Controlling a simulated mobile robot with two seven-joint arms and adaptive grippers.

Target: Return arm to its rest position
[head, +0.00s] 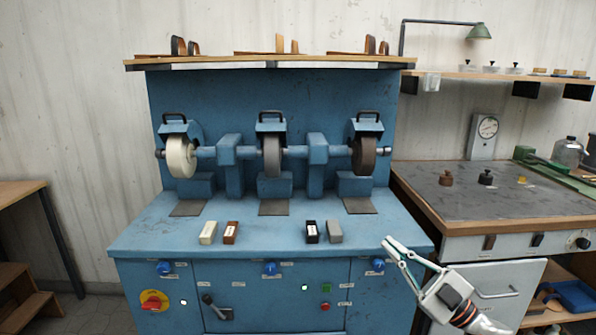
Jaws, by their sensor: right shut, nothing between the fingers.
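My right gripper (390,247) comes in from the lower right. Its fingers are closed together and hold nothing. The fingertips appear in front of the right front edge of the blue grinding machine (160,237), pointing up and to the left. I cannot tell whether they touch it. My left gripper is not in the head view.
The blue machine carries a white wheel (181,157), a grey wheel (271,157) and a dark brown wheel (364,155). Several small blocks, including a brown one (231,232), lie on its front. A workbench (460,205) stands right. A shelf (230,63) runs above.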

